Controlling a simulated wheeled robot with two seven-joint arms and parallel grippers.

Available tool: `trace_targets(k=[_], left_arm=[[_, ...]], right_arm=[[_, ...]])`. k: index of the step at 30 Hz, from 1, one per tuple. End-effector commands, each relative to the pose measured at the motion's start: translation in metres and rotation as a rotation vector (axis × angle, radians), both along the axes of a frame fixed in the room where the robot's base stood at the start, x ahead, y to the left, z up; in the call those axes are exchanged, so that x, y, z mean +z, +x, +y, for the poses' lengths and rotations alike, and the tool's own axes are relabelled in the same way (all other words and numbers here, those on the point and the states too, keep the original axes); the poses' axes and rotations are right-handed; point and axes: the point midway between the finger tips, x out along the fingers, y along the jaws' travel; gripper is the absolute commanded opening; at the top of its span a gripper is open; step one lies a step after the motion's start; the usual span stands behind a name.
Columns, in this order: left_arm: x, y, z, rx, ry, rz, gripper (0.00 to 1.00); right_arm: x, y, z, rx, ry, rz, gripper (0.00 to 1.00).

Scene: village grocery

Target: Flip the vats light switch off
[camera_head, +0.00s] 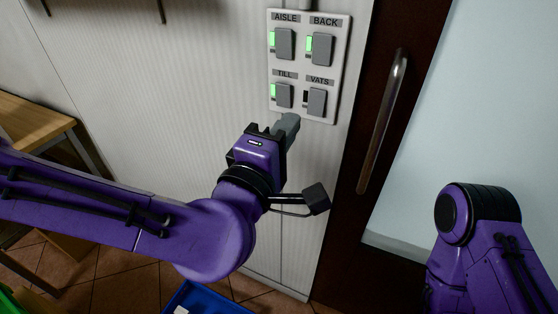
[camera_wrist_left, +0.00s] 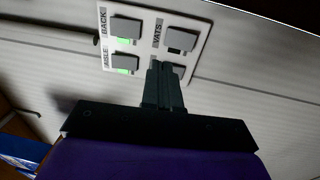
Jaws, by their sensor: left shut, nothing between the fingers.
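The switch panel (camera_head: 272,60) is on the pale wall, with rocker switches labelled AISLE, BACK, TILL and VATS. The vats switch (camera_head: 317,102) is at the lower right; the indicator beside it is dark, while the other three show green. In the left wrist view the vats switch (camera_wrist_left: 181,40) also has a dark indicator. My left gripper (camera_head: 290,122) is shut and empty just below the panel, under the till and vats switches. In the left wrist view its fingers (camera_wrist_left: 162,75) partly cover the till switch (camera_wrist_left: 179,70). I cannot tell whether they touch the panel. My right gripper is not in view.
A dark door frame with a metal handle (camera_head: 383,120) stands right of the panel. A wooden table (camera_head: 38,118) is at the left. A blue crate (camera_head: 205,298) is on the tiled floor below. My right forearm shows at the lower right.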

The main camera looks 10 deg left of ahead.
Motion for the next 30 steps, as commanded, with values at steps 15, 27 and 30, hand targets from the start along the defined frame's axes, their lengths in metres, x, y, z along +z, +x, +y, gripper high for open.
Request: trace_targets(k=[15, 27, 30], left_arm=[[0.004, -0.027, 0.009, -0.003, 0.000, 0.000, 0.00], [-0.096, 0.021, 0.027, 0.046, 0.220, 0.128, 0.00], [-0.186, 0.035, 0.048, 0.071, 0.363, 0.276, 0.00]], right_arm=[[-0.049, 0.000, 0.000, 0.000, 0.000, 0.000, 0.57], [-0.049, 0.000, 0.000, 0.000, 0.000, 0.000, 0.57], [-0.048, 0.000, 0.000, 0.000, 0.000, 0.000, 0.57]])
